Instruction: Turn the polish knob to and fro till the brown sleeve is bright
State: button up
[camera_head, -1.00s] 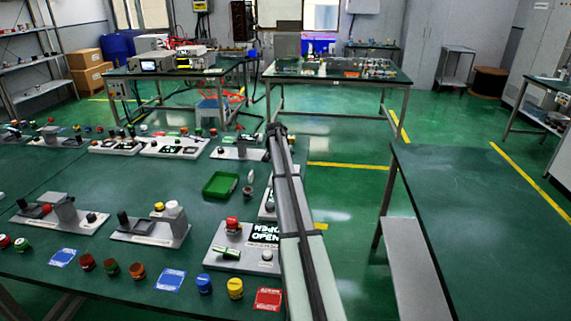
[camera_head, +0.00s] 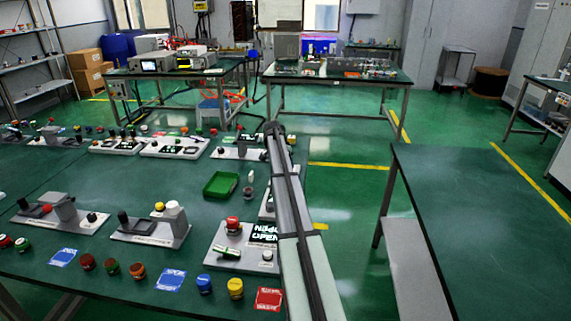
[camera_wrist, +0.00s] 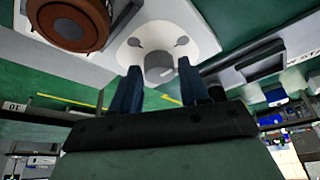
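In the wrist view, a short grey knob (camera_wrist: 160,69) stands on a round white plate (camera_wrist: 196,42) with two small grey ovals on it. My gripper (camera_wrist: 158,74) has its two blue fingers spread, one on each side of the knob. Gaps show between fingers and knob; contact is not clear. A large brown ring with a dark centre (camera_wrist: 72,20) lies up and left, cut by the picture's edge; I cannot tell whether it is the sleeve. In the head view, my arm hides the gripper.
Panels with knobs and switches stand on the green table (camera_head: 60,165), including a white panel (camera_head: 228,262) with a red button beside my arm. A green tray (camera_head: 221,185) lies behind it. A second table (camera_head: 490,220) at right is bare.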

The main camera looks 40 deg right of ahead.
jog(key=shift+o, duration=1.3)
jog(key=v, duration=1.4)
jog(key=shift+f, duration=0.15)
jog(key=x, duration=1.3)
jog(key=shift+d+f, duration=0.2)
jog(key=shift+f, duration=0.1)
jog(key=shift+c, duration=0.2)
jog(key=c, duration=1)
